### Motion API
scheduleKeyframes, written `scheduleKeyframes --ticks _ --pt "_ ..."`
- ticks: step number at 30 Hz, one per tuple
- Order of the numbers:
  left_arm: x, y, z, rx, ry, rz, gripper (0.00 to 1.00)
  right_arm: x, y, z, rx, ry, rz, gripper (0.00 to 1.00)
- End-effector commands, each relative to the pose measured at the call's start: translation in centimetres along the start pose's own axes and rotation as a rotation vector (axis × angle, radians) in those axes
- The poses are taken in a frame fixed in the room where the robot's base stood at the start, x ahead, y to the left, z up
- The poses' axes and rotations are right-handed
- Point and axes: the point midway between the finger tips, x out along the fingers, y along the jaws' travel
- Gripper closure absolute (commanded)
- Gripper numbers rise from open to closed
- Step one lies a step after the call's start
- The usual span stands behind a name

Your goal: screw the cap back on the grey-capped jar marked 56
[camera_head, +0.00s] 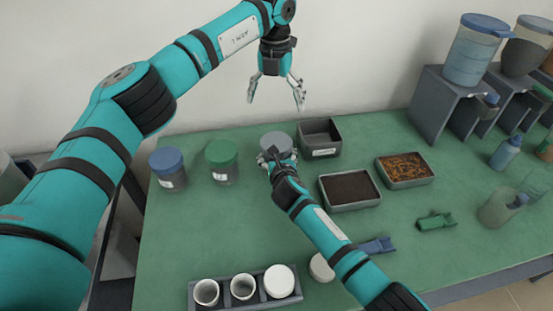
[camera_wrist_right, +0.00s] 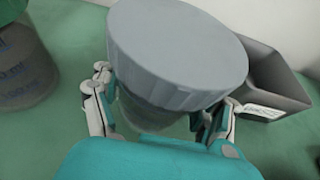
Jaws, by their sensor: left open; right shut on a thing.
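The grey-capped jar (camera_head: 276,141) stands on the green table, with its grey cap (camera_wrist_right: 178,50) resting on its top. I cannot tell whether the cap is screwed tight, and no marking 56 is readable. My right gripper (camera_head: 278,160) is shut around the jar body just below the cap. Its fingers show on both sides of the clear jar in the right wrist view (camera_wrist_right: 160,112), partly hiding the body. My left gripper (camera_head: 275,105) is open and empty, pointing down, above the jar and apart from the cap.
A blue-capped jar (camera_head: 167,168) and a green-capped jar (camera_head: 222,161) stand to the left. An empty dark bin (camera_head: 320,137) is close behind right. Trays of dark (camera_head: 348,189) and orange-brown material (camera_head: 405,169) lie right. A cup rack (camera_head: 254,300) is in front.

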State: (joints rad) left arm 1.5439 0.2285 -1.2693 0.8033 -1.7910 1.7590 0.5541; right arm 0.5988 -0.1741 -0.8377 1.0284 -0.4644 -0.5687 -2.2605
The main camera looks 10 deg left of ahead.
Motion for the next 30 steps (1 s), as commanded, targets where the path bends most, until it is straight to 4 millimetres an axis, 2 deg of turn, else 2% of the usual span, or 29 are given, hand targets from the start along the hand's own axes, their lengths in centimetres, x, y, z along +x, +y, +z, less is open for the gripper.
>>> scheduleKeyframes --ticks 3,6,16,17,23,30 --pt "-1.7 0.0 0.0 -0.001 0.000 0.000 0.00 0.0 -0.1 -0.2 -0.001 0.003 -0.002 1.00" --pt "-2.5 0.0 0.0 0.000 0.000 0.000 0.00 0.0 -0.1 -0.2 -0.001 0.003 -0.002 1.00" --pt "-2.9 0.0 0.0 0.000 0.001 0.000 0.00 0.0 -0.1 -0.2 -0.001 0.003 -0.002 1.00" --pt "-2.8 0.0 0.0 0.000 0.001 0.000 0.00 0.0 -0.1 -0.2 -0.001 0.003 -0.002 0.27" --pt "-2.8 0.0 0.0 0.000 0.001 0.000 0.00 0.0 0.0 -0.1 -0.001 0.002 -0.001 0.00" --pt "-2.8 0.0 0.0 0.000 0.001 0.000 0.00 0.0 0.0 0.0 0.000 0.001 0.000 0.00"
